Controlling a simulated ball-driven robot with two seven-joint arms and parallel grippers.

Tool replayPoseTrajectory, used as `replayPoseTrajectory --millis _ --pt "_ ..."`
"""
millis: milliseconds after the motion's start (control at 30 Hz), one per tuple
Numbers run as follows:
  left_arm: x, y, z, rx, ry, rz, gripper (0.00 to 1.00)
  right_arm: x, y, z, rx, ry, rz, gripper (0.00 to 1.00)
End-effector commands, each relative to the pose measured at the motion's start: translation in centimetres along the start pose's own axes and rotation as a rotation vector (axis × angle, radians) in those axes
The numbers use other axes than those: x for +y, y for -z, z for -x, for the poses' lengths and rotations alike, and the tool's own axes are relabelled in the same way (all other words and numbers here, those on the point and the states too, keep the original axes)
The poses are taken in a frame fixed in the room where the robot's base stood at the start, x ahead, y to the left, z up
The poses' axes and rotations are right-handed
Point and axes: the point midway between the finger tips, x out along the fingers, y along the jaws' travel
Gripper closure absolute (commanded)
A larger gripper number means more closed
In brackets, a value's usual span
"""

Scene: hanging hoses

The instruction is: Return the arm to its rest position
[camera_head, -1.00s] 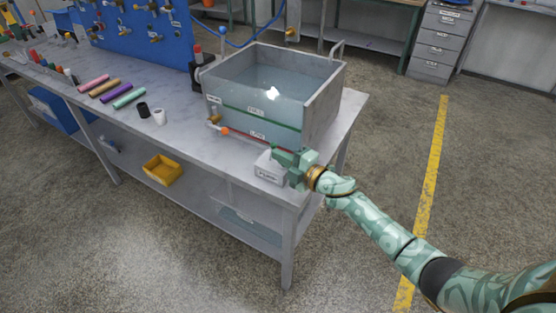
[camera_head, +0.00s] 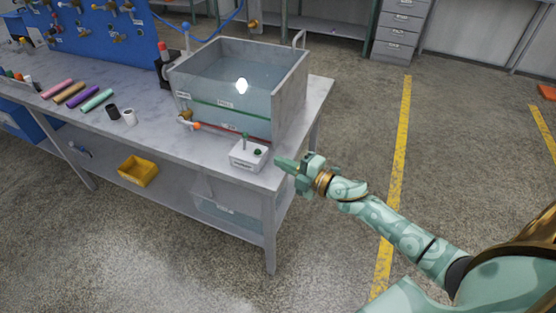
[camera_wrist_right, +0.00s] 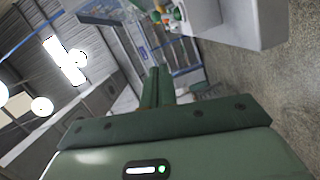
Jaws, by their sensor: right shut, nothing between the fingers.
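My right gripper (camera_head: 281,162) is green and shut, with nothing between its fingers. It is in the air just right of the white switch box (camera_head: 249,155), apart from it, near the right edge of the workbench (camera_head: 320,95). The box has a small upright green lever and a dark green button on top. In the right wrist view my closed fingers (camera_wrist_right: 156,75) point up the picture, with no object at their tips. My left gripper is not in view.
A water tank (camera_head: 240,85) stands on the workbench behind the switch box. Coloured rolls (camera_head: 83,93) and a yellow bin (camera_head: 138,171) are farther left. A drawer cabinet (camera_head: 400,30) is at the back. The floor to the right, with a yellow line (camera_head: 403,130), is open.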

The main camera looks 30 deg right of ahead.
Motion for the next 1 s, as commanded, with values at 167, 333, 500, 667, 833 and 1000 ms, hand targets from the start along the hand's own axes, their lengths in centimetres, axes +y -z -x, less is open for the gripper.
replayPoseTrajectory --millis 167,333,500,667,833,1000 --pt "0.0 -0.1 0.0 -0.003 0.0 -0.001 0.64 0.0 0.0 0.0 0.0 0.0 0.0 1.0" --pt "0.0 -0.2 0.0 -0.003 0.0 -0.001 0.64 0.0 0.0 0.0 0.0 0.0 0.0 1.0" --pt "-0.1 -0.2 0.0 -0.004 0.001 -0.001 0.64 -0.2 -0.8 0.0 -0.037 0.004 -0.029 1.0" --pt "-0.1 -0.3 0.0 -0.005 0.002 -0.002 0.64 -6.4 -5.9 2.2 -0.262 0.089 -0.243 1.0" --pt "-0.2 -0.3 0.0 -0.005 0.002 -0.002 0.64 -19.8 -8.2 9.3 -0.581 0.269 -0.562 1.0" --pt "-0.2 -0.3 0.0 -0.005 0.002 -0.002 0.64 -32.0 -5.2 18.9 -0.861 0.464 -0.815 1.0"
